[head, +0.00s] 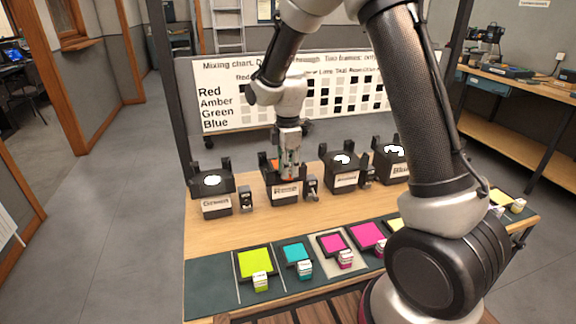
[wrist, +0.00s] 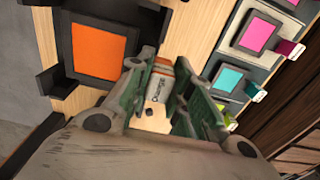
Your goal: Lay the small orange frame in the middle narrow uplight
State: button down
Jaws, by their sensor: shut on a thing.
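The small orange frame (wrist: 98,50) has an orange sheet in a dark border and a pale labelled tab (wrist: 158,88). My gripper (wrist: 160,105) is shut on this tab, seen between its fingers in the wrist view. In the head view my gripper (head: 289,176) points down at the front of the second uplight from the left (head: 285,190), a black box with upright posts. A sliver of the orange frame shows there, over that uplight's top. I cannot tell whether the frame rests fully on it.
Other uplights stand in the row: one at far left (head: 215,204), one to the right (head: 345,181) and one labelled Blue (head: 398,170); their tops glow white. Lime (head: 255,263), teal (head: 297,252) and magenta (head: 331,243) frames lie at the front. A mixing chart (head: 225,80) stands behind.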

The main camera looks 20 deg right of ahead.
jog(key=shift+f, duration=0.5)
jog(key=c, duration=1.2)
grip_release()
notch_tip(320, 180, up, 19)
